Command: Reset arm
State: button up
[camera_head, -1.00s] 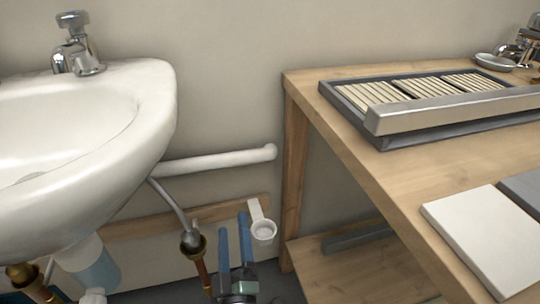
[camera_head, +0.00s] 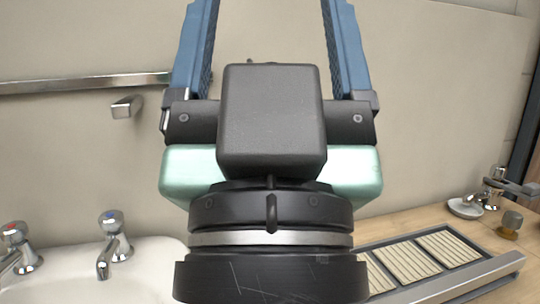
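My gripper (camera_head: 270,30) fills the middle of the head view, close to the camera and pointing up. Its two blue fingers stand wide apart, and only bare wall shows between them. The fingertips are cut off by the top edge of the picture. The black and pale green gripper body hides part of the wall, the sink and the bench behind it.
A white sink (camera_head: 125,275) with two chrome taps (camera_head: 112,245) is at the lower left. A metal rail (camera_head: 80,83) runs along the wall. At the lower right, a wooden bench (camera_head: 410,222) holds a slatted tray (camera_head: 480,272), a small dish (camera_head: 464,207) and a chrome tap (camera_head: 494,185).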

notch_tip(320, 180, up, 35)
jog(key=p, duration=3.3)
jog(key=shift+w+r, duration=0.15)
